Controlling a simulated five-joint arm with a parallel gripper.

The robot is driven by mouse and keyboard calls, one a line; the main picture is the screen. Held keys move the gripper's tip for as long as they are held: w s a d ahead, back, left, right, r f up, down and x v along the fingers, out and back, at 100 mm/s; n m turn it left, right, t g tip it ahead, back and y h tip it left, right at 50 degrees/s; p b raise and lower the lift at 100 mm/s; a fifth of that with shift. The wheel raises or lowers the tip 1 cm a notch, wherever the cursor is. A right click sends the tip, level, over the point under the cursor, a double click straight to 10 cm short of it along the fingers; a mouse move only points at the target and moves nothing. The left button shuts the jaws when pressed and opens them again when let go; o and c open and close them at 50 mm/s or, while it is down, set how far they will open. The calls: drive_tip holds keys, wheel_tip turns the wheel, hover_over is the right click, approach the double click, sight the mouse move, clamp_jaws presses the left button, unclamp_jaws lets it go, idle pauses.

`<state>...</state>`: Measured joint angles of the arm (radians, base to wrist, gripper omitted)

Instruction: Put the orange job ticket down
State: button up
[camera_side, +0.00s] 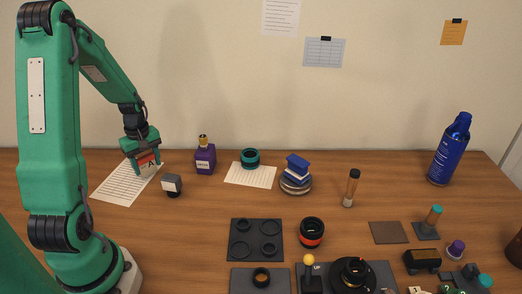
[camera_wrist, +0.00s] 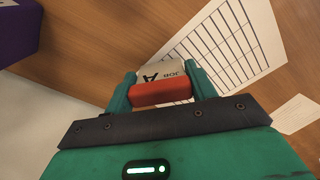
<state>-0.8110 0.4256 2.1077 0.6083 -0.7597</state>
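The orange job ticket (camera_side: 148,159) is a small block with an orange side and a white face. In the wrist view the ticket (camera_wrist: 165,88) shows the words "JOB" and "A" on its white face. My gripper (camera_side: 146,164) is shut on it, with one finger at each end in the wrist view (camera_wrist: 162,88). In the side view the ticket overlaps the upper right part of a ruled white sheet (camera_side: 120,186). I cannot tell whether its underside touches the table or sheet. In the wrist view the sheet (camera_wrist: 228,45) lies beyond and right of the ticket.
A small dark-and-white block (camera_side: 172,185) and a purple bottle (camera_side: 205,160) stand right of my gripper. Bare wood lies around the ruled sheet.

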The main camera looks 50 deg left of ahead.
sight(145, 156)
drive_tip(key=o, duration=0.4)
drive_tip(key=shift+r, duration=0.1)
wheel_tip(145, 156, up, 12)
drive_tip(key=shift+r, duration=0.1)
idle(0.6)
idle(0.5)
drive_tip(key=shift+s+d+r+m+t, duration=0.85)
drive_tip(key=shift+d+r+m, duration=0.85)
drive_tip(key=shift+d+m, duration=2.15)
drive_tip(key=shift+s+d+r+m+t, duration=0.5)
drive_tip(key=shift+d+r+m+t, duration=0.95)
drive_tip(key=shift+d, duration=4)
drive_tip(key=shift+s+d+r+m+t, duration=0.6)
drive_tip(key=shift+d+r+m, duration=1.3)
drive_tip(key=shift+d+m, duration=2.3)
